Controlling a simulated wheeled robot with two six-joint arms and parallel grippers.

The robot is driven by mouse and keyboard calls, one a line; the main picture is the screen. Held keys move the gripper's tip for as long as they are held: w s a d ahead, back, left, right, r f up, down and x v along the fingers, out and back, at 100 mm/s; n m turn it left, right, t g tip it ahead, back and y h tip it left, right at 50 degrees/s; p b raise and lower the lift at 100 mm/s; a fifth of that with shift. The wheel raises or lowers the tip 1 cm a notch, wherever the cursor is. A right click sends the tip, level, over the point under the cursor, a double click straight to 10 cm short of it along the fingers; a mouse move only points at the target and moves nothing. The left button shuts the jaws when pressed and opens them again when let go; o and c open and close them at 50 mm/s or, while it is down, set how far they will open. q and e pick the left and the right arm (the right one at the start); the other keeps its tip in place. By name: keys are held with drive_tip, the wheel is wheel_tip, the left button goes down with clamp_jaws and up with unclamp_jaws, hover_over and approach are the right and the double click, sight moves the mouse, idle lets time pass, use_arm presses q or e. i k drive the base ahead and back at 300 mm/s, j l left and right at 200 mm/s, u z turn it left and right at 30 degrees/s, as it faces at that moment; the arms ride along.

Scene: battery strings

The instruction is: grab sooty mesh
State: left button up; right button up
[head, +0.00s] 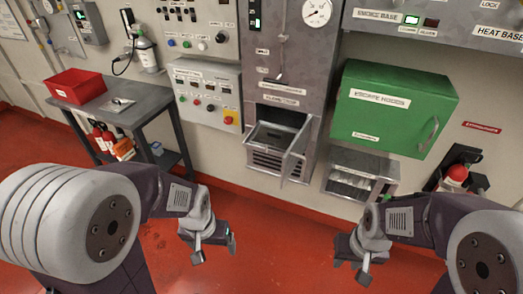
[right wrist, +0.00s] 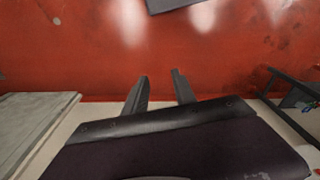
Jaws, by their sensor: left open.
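I cannot pick out a sooty mesh for certain in either view. A grey metal chamber (head: 267,160) with its small door (head: 295,155) swung open stands at the centre of the head view; its inside is dark and unclear. My left gripper (head: 215,250) is open and empty over the red floor, in front of the chamber and to its left. My right gripper (head: 350,270) is low at the right of centre, apart from the furniture. In the right wrist view its two fingers (right wrist: 160,76) stand apart with nothing between them.
A grey table (head: 140,107) at the left carries a red bin (head: 77,86) and a small flat item (head: 117,105). A green cabinet (head: 395,108) hangs at the right, above a metal rack (head: 352,187). Extinguishers stand at both sides. The red floor (head: 270,235) is clear.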

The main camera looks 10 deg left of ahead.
sight(283, 139)
drive_tip(key=i+j+z, duration=0.2)
drive_tip(key=j+z, duration=0.25)
drive_tip(key=j, duration=0.25)
drive_tip(key=j+z, duration=0.4)
drive_tip(key=j, duration=0.35)
drive_tip(key=j+z, duration=0.45)
drive_tip(key=j, duration=0.35)
drive_tip(key=k+j+z, duration=0.15)
drive_tip(key=j+z, duration=0.25)
drive_tip(key=j, duration=0.3)
drive_tip(key=i+j, duration=0.35)
drive_tip(key=j, duration=0.1)
